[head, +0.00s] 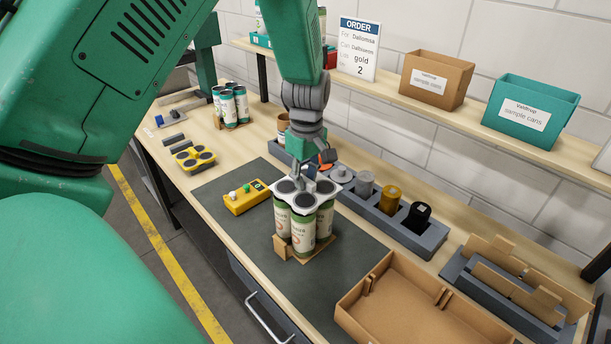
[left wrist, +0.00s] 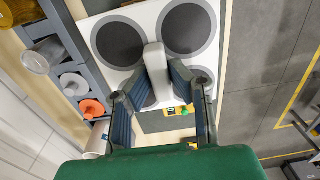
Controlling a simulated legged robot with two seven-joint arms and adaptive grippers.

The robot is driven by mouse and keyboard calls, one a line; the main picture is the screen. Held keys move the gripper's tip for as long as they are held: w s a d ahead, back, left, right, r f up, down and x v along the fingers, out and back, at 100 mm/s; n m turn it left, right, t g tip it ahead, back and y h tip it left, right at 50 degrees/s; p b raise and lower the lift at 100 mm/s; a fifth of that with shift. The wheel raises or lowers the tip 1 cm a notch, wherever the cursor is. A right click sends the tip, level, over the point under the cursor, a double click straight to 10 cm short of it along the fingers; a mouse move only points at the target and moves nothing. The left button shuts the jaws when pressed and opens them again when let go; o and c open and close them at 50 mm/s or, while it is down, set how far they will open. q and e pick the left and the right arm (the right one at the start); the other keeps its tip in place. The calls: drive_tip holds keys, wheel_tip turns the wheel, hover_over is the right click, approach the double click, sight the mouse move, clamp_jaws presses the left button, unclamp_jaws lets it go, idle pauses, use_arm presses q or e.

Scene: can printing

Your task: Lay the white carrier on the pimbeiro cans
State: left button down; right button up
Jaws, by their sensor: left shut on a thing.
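The white carrier (head: 305,193), a flat plate with dark round pads, lies level at the tops of the pimbeiro cans (head: 303,232). Whether it touches every can I cannot tell. The cans are pale with green bands and stand upright in a group on a small brown cardboard base (head: 290,250) on the dark mat. My left gripper (head: 301,172) is above the carrier, shut on its middle grip. In the left wrist view, the fingers of the left gripper (left wrist: 156,75) close on the grip, and the carrier (left wrist: 150,22) hides the cans below. My right gripper is not in view.
A yellow button box (head: 246,198) stands left of the cans. An open cardboard tray (head: 365,318) is at front right. A yellow carrier (head: 195,158) and more cans (head: 230,105) are farther back left.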

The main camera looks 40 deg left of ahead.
sight(306, 177)
use_arm(q)
drive_tip(key=shift+f, duration=0.25)
drive_tip(key=shift+f, duration=0.3)
drive_tip(key=c, duration=1.4)
unclamp_jaws()
drive_tip(key=shift+r, duration=0.3)
drive_tip(key=r, duration=1)
drive_tip(key=shift+w+r, duration=0.2)
drive_tip(key=shift+r, duration=0.45)
drive_tip(key=shift+a, duration=0.1)
drive_tip(key=shift+f, duration=0.1)
